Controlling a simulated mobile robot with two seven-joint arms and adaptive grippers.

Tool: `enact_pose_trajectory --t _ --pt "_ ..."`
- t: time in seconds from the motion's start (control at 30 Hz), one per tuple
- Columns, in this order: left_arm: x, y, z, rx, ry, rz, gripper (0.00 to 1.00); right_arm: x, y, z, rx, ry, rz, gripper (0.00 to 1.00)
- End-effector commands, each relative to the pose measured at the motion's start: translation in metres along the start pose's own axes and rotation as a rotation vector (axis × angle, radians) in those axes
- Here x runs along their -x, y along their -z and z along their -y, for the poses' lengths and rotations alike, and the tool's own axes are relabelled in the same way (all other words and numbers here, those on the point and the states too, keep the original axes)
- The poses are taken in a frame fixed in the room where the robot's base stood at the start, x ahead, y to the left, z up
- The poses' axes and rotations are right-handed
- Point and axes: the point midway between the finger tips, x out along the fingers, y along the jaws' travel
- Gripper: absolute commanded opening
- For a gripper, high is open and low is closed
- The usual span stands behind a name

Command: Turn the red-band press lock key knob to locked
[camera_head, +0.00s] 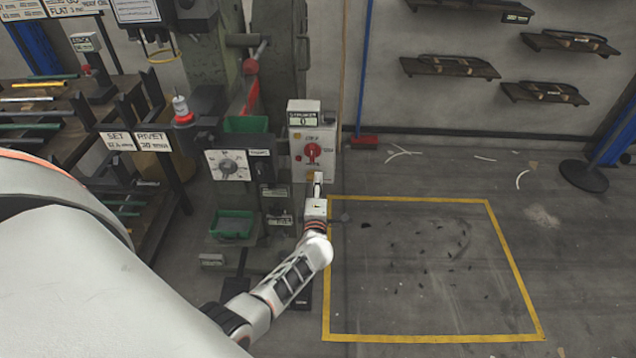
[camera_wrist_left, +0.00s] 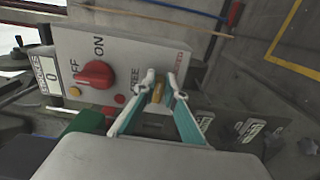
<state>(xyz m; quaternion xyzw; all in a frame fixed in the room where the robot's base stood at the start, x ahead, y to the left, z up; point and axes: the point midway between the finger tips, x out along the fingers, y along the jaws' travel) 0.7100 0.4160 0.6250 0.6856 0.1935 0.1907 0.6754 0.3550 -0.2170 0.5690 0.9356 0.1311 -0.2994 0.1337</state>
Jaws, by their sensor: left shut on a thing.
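The press control box (camera_head: 298,128) is a pale box on the front of the green-grey press, and it also fills the upper left of the left wrist view (camera_wrist_left: 125,50). The lock key knob (camera_wrist_left: 157,93) is a small brass-coloured piece at the box's lower end, between the FREE and LOCKED labels. My left gripper (camera_wrist_left: 160,84) is shut on this knob, one finger on each side. In the head view the gripper (camera_head: 318,180) is at the bottom of the box and mostly hides the knob. My right gripper is not in view.
A red ON/OFF switch (camera_head: 312,152) sits on the box just above the gripper. A dial plate (camera_head: 228,165) and green bins (camera_head: 232,223) are to the left. A yellow-outlined floor area (camera_head: 425,262) is open to the right.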

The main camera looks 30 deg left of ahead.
Motion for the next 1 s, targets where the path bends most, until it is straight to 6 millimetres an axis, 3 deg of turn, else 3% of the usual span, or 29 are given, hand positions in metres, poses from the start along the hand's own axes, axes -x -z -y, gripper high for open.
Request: enact_pose_trajectory --t 0.03,0.07,0.1,0.53,0.67,1.0 --pt "0.001 0.0 0.002 -0.002 0.002 0.0 0.19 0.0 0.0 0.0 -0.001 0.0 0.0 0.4" --pt "0.001 0.0 0.002 -0.002 0.002 0.0 0.27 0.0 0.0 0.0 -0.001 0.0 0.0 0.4" --pt "0.001 0.0 0.002 -0.002 0.002 0.0 0.28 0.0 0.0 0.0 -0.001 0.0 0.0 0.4" --pt "0.008 0.0 0.002 0.001 0.002 0.001 0.28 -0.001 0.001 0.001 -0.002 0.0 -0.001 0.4" --pt "0.026 0.0 0.002 0.0 0.003 0.001 0.28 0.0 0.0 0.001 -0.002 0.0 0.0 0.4" --pt "0.094 0.001 0.002 0.0 0.003 0.0 0.28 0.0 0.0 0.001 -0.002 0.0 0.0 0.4"
